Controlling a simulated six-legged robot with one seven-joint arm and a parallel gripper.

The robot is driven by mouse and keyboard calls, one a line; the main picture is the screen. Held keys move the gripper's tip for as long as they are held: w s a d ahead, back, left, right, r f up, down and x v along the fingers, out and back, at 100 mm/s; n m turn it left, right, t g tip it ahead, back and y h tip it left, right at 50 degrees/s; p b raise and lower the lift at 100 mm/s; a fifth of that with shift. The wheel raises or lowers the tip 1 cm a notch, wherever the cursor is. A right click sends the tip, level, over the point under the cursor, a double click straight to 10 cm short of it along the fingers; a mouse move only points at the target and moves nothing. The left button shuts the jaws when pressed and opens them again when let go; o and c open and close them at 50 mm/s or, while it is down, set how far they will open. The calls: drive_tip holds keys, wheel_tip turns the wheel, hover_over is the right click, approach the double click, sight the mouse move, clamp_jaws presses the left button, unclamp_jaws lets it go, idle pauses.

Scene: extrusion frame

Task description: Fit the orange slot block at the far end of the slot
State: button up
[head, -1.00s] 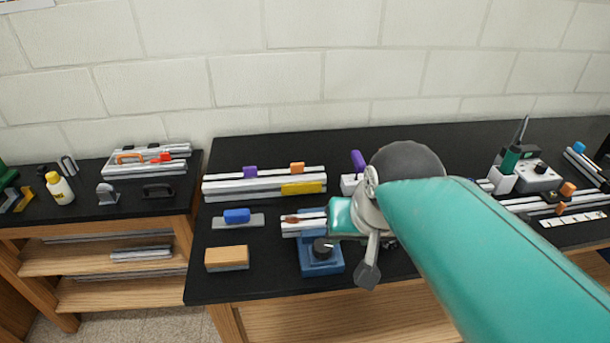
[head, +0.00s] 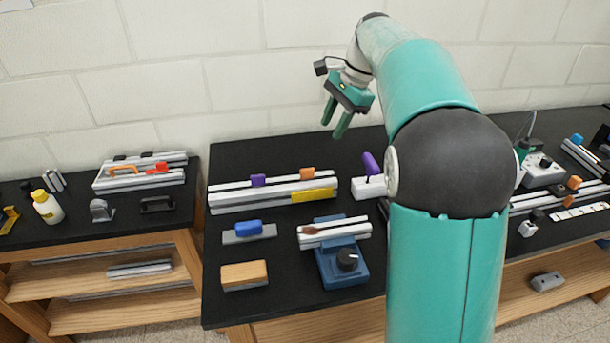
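An orange slot block (head: 307,173) sits on a long silver extrusion (head: 235,203) on the black bench, toward the extrusion's right end. A purple block (head: 258,180) sits on the same extrusion, left of the orange one. My gripper (head: 335,123) hangs from my raised teal arm, above and behind the extrusion's right end. Its two teal fingers point down and stand apart with nothing between them. It is clear of the orange block.
A yellow strip (head: 312,195) marks the extrusion's front. In front lie a blue clamp (head: 345,262) holding a short profile, a blue block (head: 248,228) and a wooden block (head: 244,274). A purple handle (head: 371,164) stands right of the extrusion. The bench's back left is clear.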

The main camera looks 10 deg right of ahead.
sight(309, 169)
drive_tip(key=w+d+f+m+g, duration=0.1)
drive_tip(key=w+f+m, duration=0.2)
drive_tip(key=w+f, duration=0.3)
drive_tip(key=shift+y, duration=0.4)
drive_tip(key=x, duration=1.3)
drive_tip(key=shift+w+a, duration=0.15)
drive_tip(key=shift+w, duration=0.2)
drive_tip(key=shift+c, duration=0.5)
clamp_jaws()
